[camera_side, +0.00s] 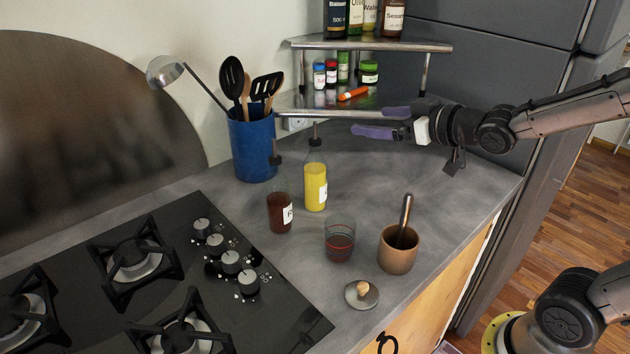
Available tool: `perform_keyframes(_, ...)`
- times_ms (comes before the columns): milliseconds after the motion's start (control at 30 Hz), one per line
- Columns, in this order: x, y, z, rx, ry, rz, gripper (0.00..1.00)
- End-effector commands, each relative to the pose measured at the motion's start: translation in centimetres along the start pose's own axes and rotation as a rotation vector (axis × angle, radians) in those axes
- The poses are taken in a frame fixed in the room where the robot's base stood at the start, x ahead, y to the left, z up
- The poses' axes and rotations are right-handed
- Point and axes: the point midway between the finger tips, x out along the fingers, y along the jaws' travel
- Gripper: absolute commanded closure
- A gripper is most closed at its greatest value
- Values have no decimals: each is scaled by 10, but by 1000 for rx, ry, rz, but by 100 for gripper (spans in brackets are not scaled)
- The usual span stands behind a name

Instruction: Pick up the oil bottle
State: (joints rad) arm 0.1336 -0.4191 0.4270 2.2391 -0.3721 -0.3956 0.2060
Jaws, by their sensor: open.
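The oil bottle (316,187) is a clear bottle of yellow liquid with a white label and a dark pourer on top. It stands upright on the grey counter, just behind and right of a bottle of dark red liquid (278,213). My gripper (369,120) has purple fingers pointing left. It is open and empty, up and to the right of the oil bottle in the picture and apart from it.
A blue utensil holder (252,150) stands behind the bottles. A glass (339,243), a mortar with pestle (397,252) and a small lid (361,294) are in front. A metal shelf (300,101) with jars stands behind my gripper. A black cooktop (190,262) lies left.

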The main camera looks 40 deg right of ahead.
Motion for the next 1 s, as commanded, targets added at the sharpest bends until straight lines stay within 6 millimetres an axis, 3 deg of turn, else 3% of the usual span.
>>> perform_keyframes(100, 20, -12, 1, 9, 112, -76, 0)
perform_keyframes(300, 31, -37, 1, 64, 310, -235, 0)
perform_keyframes(400, 47, -42, 58, 66, 289, -229, 0)
perform_keyframes(500, 58, -46, 88, 61, 299, -228, 0)
perform_keyframes(600, 63, -47, 107, 58, 304, -227, 0)
perform_keyframes(767, 69, -49, 117, 55, 311, -227, 0)
perform_keyframes(1000, 102, -57, 106, 54, 314, -228, 0)
